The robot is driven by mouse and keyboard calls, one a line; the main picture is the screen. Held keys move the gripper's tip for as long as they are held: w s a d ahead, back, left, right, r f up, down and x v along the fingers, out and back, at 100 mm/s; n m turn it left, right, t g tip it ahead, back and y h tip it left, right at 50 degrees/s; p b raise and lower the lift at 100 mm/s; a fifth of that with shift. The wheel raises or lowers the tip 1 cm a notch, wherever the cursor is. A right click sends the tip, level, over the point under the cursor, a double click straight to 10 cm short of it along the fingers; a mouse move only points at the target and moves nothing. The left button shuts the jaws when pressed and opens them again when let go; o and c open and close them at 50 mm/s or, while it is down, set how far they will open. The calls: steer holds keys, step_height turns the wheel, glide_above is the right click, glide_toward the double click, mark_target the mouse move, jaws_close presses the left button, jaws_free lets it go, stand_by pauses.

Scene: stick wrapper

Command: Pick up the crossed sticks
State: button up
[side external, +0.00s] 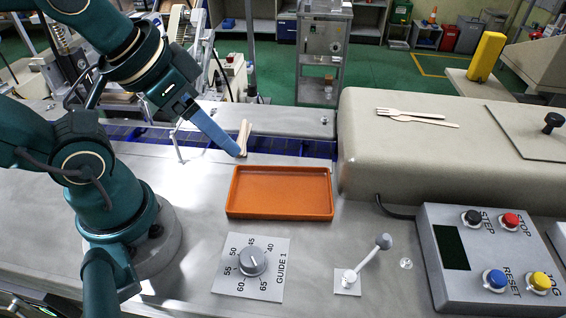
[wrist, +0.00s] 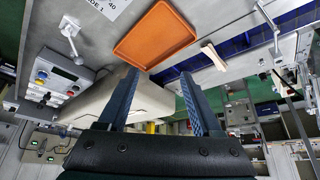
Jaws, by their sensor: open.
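Pale wooden sticks (side external: 244,136) stand up at an angle by the blue conveyor channel, behind the orange tray. In the wrist view they show as a short pale piece (wrist: 213,56) at the channel's edge. I cannot tell how they cross. My gripper (side external: 237,151) points down to the right; its blue finger overlaps the sticks' lower end in the side view, and contact is unclear. In the wrist view the two fingers (wrist: 159,74) are spread and empty, with the sticks outside them to the right.
An empty orange tray (side external: 280,213) lies in front of the channel. A wooden fork and another utensil (side external: 420,119) rest on the beige cover (side external: 385,165). A dial (side external: 252,262), a lever (side external: 365,262) and a button box (side external: 480,262) stand in front.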

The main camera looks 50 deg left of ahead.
mark_target(243, 130)
step_height(243, 130, up, 5)
steer(key=w+a+f+m+g+y, duration=0.15)
steer(key=a+f+m+y, duration=0.25)
steer(key=a+m+y, duration=0.55)
steer(key=w+a+r+m+t, duration=0.15)
steer(key=w+m, duration=0.25)
steer(key=m, duration=0.4)
steer(key=w+a+r+m+t, duration=0.1)
steer(key=w+r+m+t, duration=0.2)
steer(key=m, duration=0.6)
steer(key=shift+n+y, duration=0.25)
steer(key=shift+y, duration=0.2)
steer(key=f, duration=1.8)
steer(key=shift+w+f, duration=0.15)
steer(key=shift+w, duration=0.25)
steer(key=shift+f, duration=0.5)
steer(key=shift+x, duration=2.55)
